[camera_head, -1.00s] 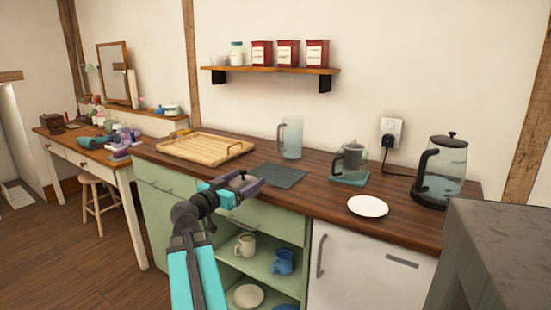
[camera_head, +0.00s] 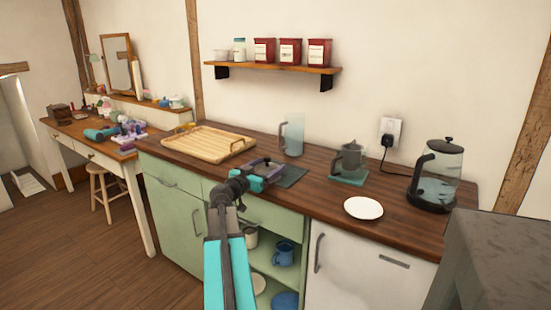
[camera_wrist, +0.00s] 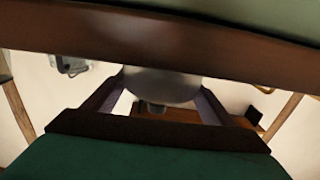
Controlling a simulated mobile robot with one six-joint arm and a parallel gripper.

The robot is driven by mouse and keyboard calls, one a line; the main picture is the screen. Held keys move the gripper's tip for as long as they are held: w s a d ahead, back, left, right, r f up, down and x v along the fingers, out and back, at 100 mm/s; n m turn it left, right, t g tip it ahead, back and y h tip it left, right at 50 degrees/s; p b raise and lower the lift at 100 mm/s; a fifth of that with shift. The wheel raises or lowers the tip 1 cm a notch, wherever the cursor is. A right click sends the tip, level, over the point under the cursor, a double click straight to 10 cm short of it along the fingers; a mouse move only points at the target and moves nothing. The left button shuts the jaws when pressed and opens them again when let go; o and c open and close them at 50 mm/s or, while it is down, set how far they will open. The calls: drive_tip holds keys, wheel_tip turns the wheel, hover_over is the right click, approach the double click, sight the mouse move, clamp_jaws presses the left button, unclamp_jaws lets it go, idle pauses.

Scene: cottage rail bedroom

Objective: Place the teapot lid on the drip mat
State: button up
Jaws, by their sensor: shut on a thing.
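My gripper (camera_head: 268,167) is shut on the teapot lid, over the front of the worktop beside the dark grey drip mat (camera_head: 292,178). In the head view the lid is small and mostly hidden by the fingers. In the wrist view the teapot lid (camera_wrist: 162,86) is a pale, rounded shape between the two purple fingers. The gripper and arm hide the mat's left part. I cannot tell the lid's height above the worktop or mat. The glass teapot (camera_head: 350,160) stands on a teal mat (camera_head: 347,178) to the right.
A wooden tray (camera_head: 208,143) lies left of the mat, and a tall glass jug (camera_head: 292,135) stands behind it. A white plate (camera_head: 363,208) and a glass kettle (camera_head: 437,178) are to the right. A shelf (camera_head: 270,67) with red tins hangs above.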

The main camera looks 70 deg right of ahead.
drive_tip(key=shift+x, duration=1)
drive_tip(key=shift+p, duration=0.3)
drive_tip(key=p+x, duration=0.1)
drive_tip(key=x, duration=0.1)
drive_tip(key=p+x, duration=0.2)
drive_tip(key=shift+s+d+r, duration=0.1)
drive_tip(key=shift+d+r, duration=0.1)
drive_tip(key=shift+d, duration=0.2)
drive_tip(key=shift+s+a, duration=0.1)
drive_tip(key=shift+a, duration=0.1)
drive_tip(key=shift+f+p, duration=0.2)
drive_tip(key=shift+p, duration=0.35)
drive_tip(key=shift+w+f, duration=0.1)
drive_tip(key=shift+w, duration=0.1)
drive_tip(key=shift+f+b, duration=0.15)
drive_tip(key=shift+b, duration=0.15)
drive_tip(key=o, duration=1)
drive_tip(key=shift+o, duration=0.2)
